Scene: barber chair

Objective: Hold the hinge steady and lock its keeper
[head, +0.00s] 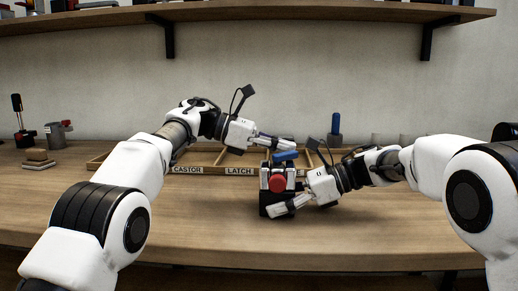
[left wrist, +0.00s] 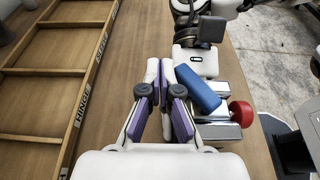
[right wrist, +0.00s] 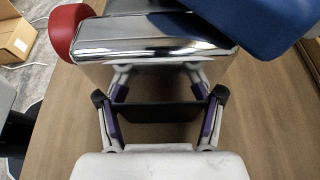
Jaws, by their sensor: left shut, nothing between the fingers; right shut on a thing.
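The hinge (head: 264,183) stands on the bench as a chrome and black block with a red knob (head: 278,184) on its near face. A blue bar (head: 286,156), perhaps the keeper, lies tilted across its top; it also shows in the left wrist view (left wrist: 198,88). My left gripper (head: 291,143) is shut and empty, just beside the blue bar; I cannot tell if they touch. My right gripper (head: 272,211) is low at the hinge's front. In the right wrist view its fingers (right wrist: 160,112) are shut on the hinge's black lower part, below the chrome body (right wrist: 150,48).
A wooden divided tray (head: 205,170) with labels such as CASTOR and LATCH lies behind the hinge. A blue-handled tool (head: 335,125) stands behind to the right. Small fixtures (head: 58,133) and stacked blocks (head: 38,159) sit at the far left. The bench front (head: 215,230) is clear.

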